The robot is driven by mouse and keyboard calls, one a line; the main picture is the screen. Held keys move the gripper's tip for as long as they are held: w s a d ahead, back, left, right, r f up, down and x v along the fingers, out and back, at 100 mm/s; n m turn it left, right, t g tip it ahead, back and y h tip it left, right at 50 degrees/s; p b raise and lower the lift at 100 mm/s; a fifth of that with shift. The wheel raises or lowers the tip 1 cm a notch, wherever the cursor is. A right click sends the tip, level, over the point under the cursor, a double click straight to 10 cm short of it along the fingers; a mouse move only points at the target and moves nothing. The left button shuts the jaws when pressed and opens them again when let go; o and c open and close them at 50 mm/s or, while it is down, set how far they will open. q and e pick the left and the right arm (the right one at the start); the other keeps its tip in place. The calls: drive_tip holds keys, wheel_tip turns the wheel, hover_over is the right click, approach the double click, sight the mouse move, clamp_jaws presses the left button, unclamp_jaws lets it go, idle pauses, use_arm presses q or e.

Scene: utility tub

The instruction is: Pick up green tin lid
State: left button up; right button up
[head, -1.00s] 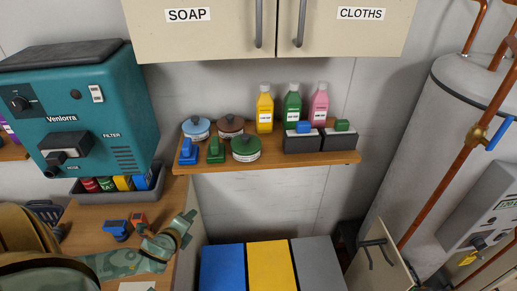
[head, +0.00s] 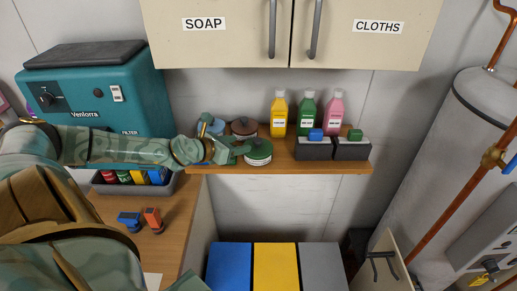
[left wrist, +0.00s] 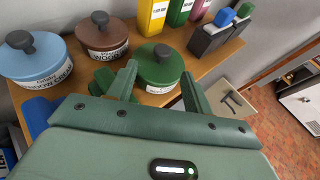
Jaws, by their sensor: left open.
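The green tin lid (head: 258,148) with its dark knob sits on a white-labelled tin on the wooden shelf. In the left wrist view the green lid (left wrist: 160,63) lies ahead, just beyond and between my fingertips. My left gripper (head: 234,150) is at the shelf, immediately left of the green tin in the head view. Its two fingers also show in the left wrist view (left wrist: 160,80), spread apart with nothing held. I cannot tell whether a finger touches the lid. My right gripper is not in view.
Blue (left wrist: 30,60) and brown (left wrist: 101,37) lidded tins stand left of the green tin. Yellow (head: 279,114), green and pink bottles stand behind to the right, with two grey boxes (head: 314,149) beside them. A green brush is partly hidden by my left gripper.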

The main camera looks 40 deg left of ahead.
sight(256, 140)
use_arm(q)
drive_tip(key=x, duration=0.2)
drive_tip(key=p+x, duration=0.1)
drive_tip(key=shift+w+d+r, duration=0.1)
drive_tip(key=shift+w+r, duration=0.1)
drive_tip(key=shift+w, duration=0.1)
drive_tip(key=p+x, duration=0.1)
drive_tip(key=x, duration=0.5)
drive_tip(key=shift+d+f, duration=0.1)
drive_tip(key=c, duration=1)
